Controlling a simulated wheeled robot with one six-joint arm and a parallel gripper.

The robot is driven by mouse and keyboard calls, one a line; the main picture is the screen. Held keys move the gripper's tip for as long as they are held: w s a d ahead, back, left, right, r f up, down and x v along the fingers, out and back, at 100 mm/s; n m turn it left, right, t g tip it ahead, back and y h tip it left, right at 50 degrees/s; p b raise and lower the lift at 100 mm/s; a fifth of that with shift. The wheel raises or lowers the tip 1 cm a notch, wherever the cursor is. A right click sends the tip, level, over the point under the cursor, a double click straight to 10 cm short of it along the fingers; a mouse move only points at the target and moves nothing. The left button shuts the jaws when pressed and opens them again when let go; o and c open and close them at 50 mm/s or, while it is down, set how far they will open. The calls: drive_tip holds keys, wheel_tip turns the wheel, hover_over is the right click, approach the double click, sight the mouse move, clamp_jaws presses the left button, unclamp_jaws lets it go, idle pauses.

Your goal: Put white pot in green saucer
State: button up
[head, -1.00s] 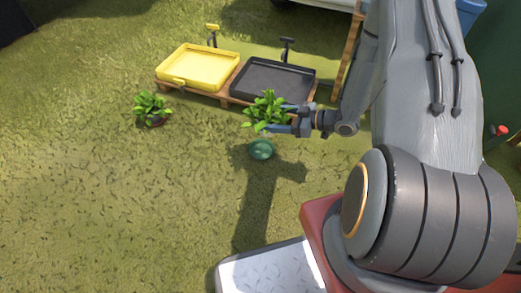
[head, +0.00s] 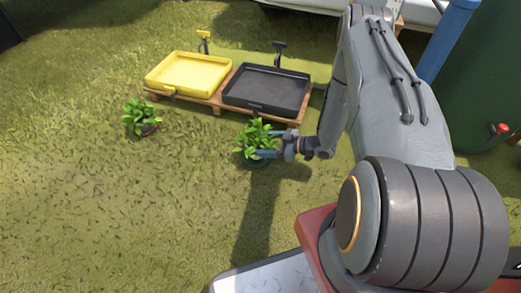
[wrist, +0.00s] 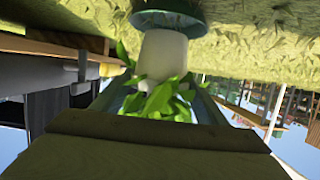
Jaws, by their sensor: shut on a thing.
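The white pot (wrist: 163,55) shows in the wrist view, upside down there, with its leafy plant (head: 257,136) between my fingers. In the head view the leaves hide the pot. The green saucer (wrist: 168,20) is right at the pot's base in the wrist view. In the head view the saucer (head: 252,163) lies on the grass directly under the plant, mostly covered. My gripper (head: 272,152) is shut on the white pot from the right side. I cannot tell whether the pot's base touches the saucer or hangs just above it.
Another potted plant (head: 141,118) stands on the grass to the left. A yellow tray (head: 188,73) and a black tray (head: 265,90) sit on a wooden pallet (head: 215,101) behind.

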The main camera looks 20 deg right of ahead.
drive_tip(key=shift+f+b, duration=0.5)
drive_tip(key=shift+f, duration=0.8)
drive_tip(key=o, duration=1.3)
drive_tip(key=shift+f, duration=0.15)
drive_tip(key=shift+c, duration=0.2)
